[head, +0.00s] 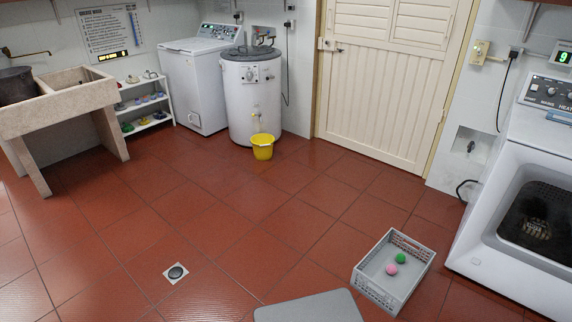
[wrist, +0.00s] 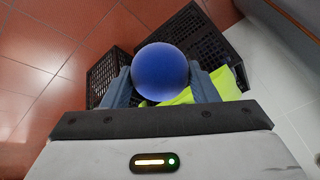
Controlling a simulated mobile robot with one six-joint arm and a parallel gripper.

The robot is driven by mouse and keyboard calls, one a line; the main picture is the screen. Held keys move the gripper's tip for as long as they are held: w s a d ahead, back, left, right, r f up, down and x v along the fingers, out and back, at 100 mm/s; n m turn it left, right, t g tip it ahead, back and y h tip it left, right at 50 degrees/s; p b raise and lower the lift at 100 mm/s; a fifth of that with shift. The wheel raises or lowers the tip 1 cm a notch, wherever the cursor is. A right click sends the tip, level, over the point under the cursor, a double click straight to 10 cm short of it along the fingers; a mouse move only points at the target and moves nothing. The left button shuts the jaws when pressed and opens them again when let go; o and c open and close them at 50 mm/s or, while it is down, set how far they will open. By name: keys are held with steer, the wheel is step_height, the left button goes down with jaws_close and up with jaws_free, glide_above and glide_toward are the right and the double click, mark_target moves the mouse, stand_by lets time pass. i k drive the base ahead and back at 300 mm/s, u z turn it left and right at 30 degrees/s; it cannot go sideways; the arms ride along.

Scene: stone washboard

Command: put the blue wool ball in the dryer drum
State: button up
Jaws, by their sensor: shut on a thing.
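The blue wool ball (wrist: 160,66) sits between the two fingers of my gripper (wrist: 161,82) in the wrist view. The gripper is shut on it, with one grey finger on each side. Neither the ball nor my gripper shows in the head view. The dryer is the white machine (head: 515,268) at the right edge of the head view, with control knobs on top. The drum does not clearly show in the wrist view.
A grey crate (head: 366,284) with a pink ball (head: 391,269) and a green ball (head: 400,258) stands on the red floor near the dryer. Black crates (wrist: 107,72) and yellow-green cloth (wrist: 178,97) lie beyond my gripper. A yellow bucket (head: 263,146) stands farther back. The middle floor is mostly clear.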

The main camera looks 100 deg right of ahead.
mark_target(534, 245)
steer(key=z, duration=0.05)
steer(key=k, duration=3.05)
steer(key=z, duration=1.3)
steer(key=i, duration=0.2)
steer(key=z, duration=3.15)
